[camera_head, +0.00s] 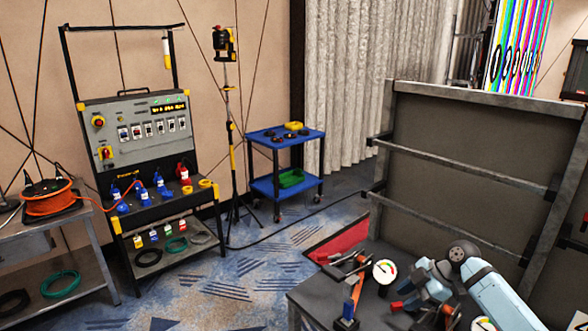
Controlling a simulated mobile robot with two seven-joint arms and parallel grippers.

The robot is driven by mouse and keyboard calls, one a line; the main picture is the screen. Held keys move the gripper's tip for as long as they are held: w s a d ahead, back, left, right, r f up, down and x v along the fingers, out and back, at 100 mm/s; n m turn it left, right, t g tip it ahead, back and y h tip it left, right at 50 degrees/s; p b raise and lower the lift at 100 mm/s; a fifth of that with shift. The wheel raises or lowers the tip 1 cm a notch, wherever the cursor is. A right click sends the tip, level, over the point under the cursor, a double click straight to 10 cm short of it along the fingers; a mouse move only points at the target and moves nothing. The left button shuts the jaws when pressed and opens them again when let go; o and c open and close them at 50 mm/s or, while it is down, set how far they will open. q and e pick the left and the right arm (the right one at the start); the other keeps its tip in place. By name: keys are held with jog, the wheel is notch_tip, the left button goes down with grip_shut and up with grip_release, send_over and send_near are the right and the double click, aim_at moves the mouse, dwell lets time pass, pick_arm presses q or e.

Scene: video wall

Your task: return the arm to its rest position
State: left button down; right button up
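My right arm, light blue with dark joints, comes in from the bottom right corner and bends down over the workbench (308,296). My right gripper (408,301) is low over the bench top, beside the tools there. Its fingers are small and dark against the bench, so I cannot tell whether they are open or shut, or whether they touch anything. My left arm and gripper are out of view.
A round gauge (385,271) and several tools lie on the bench near my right gripper. A tall grey frame panel (460,135) stands behind it. Farther off are a power panel stand (135,105), a blue cart (288,187) and a cable reel (50,197). Carpet between is open.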

jog(key=w+d+r+m+t+h+p, duration=0.2)
jog(key=w+d+r+m+t+h, duration=0.7)
jog(key=w+d+r+m+t, duration=0.65)
jog(key=s+a+f+g+y, duration=0.1)
jog(key=s+a+f, duration=0.6)
jog(key=s+f, duration=0.45)
jog(key=s+a+f+g+y, duration=0.2)
jog(key=s+a+f, duration=0.5)
jog(key=s+f, duration=0.5)
jog(key=s+a+f, duration=0.2)
jog(key=s+a, duration=0.1)
jog(key=s, duration=0.5)
jog(key=s+a+f+g+y, duration=0.1)
jog(key=s+a+f, duration=0.2)
jog(key=s, duration=0.6)
jog(key=s+a+f+m+g, duration=0.1)
jog(key=s+a, duration=0.3)
jog(key=s, duration=0.5)
jog(key=shift+f+y, duration=0.3)
jog(key=shift+f, duration=0.5)
